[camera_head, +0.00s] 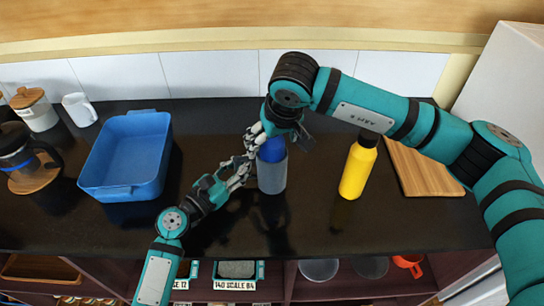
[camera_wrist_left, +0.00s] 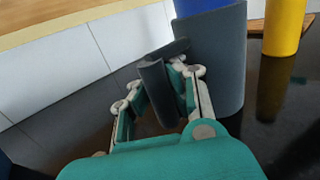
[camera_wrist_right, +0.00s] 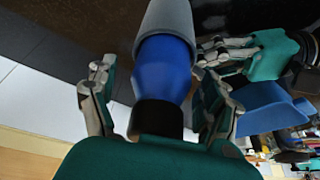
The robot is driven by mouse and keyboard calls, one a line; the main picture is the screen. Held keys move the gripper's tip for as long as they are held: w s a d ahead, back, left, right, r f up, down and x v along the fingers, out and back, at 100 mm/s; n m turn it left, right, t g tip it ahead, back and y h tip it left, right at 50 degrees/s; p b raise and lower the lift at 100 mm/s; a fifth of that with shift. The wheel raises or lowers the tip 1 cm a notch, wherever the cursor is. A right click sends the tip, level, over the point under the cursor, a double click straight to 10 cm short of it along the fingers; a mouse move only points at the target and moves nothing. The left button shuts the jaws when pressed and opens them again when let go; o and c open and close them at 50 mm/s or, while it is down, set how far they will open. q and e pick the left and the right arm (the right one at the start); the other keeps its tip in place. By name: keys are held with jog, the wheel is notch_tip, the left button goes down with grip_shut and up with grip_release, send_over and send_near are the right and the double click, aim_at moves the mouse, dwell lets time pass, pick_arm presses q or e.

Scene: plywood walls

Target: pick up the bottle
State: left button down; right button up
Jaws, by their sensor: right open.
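The blue bottle (camera_head: 271,150) stands in a grey cylindrical holder (camera_head: 272,177) on the dark counter. In the right wrist view the blue bottle (camera_wrist_right: 163,75) has a black top and lies between the fingers of my right gripper (camera_wrist_right: 150,88), which is open above it, with gaps at both sides. My left gripper (camera_head: 243,163) is at the left side of the grey holder. In the left wrist view its fingers (camera_wrist_left: 163,90) are close on both sides of a dark grey handle-like bar joined to the holder (camera_wrist_left: 222,65).
A yellow bottle (camera_head: 358,168) with a dark cap stands to the right, near a wooden board (camera_head: 420,165). A blue tray (camera_head: 125,190), a coffee press (camera_head: 22,155), a lidded jar (camera_head: 36,110) and a white mug (camera_head: 79,109) stand left. Shelves with bins (camera_head: 235,269) lie below the counter.

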jog(key=shift+w+f, duration=0.1)
jog(key=shift+f, duration=0.15)
grip_shut()
dwell(0.4)
